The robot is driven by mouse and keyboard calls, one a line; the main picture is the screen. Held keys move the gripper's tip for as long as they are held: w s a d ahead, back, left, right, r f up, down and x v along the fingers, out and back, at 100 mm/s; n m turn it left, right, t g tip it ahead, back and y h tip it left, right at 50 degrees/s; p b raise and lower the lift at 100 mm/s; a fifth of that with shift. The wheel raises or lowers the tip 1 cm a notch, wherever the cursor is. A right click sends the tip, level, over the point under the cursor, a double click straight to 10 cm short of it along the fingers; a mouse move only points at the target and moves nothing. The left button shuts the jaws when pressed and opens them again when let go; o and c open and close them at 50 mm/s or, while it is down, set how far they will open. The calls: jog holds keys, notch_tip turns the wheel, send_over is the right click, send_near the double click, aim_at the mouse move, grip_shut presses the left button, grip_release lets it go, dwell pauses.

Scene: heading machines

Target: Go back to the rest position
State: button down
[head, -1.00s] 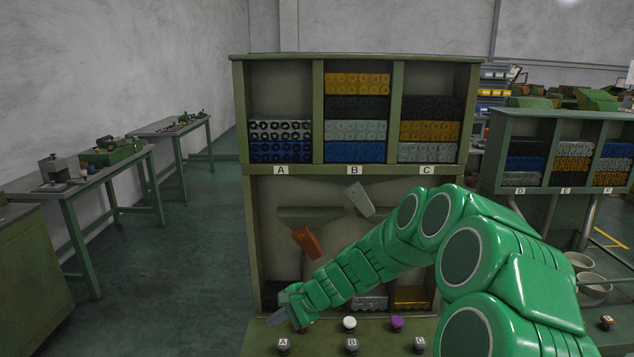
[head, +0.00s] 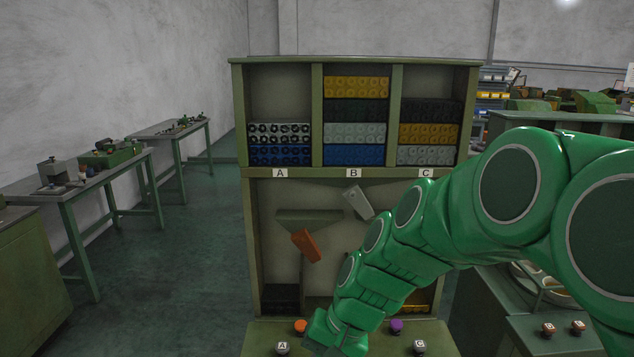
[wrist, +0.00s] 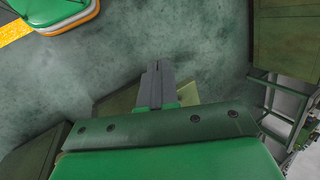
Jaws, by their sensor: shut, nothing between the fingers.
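My gripper shows in the wrist view (wrist: 159,82). Its two grey fingers are together with nothing between them, pointing down over the green floor. In the head view my green arm reaches from the right edge down to the front panel (head: 262,338) of the rack. The fingertips are hidden there at the bottom edge of the picture.
The green rack (head: 399,171) holds blocks in bays A, B and C. An orange knob (head: 301,327), a purple knob (head: 397,326) and knobs A (head: 283,348) and C (head: 420,347) stand on the panel near my arm. Benches (head: 60,190) line the left wall. Floor between is clear.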

jog(key=s+d+r+n+h, duration=0.1)
jog(key=s+d+h, duration=0.4)
jog(key=s+d, duration=1)
jog(key=s+r, duration=0.1)
jog(key=s, duration=0.2)
jog(key=shift+n+g, duration=0.4)
jog(key=shift+d, duration=0.1)
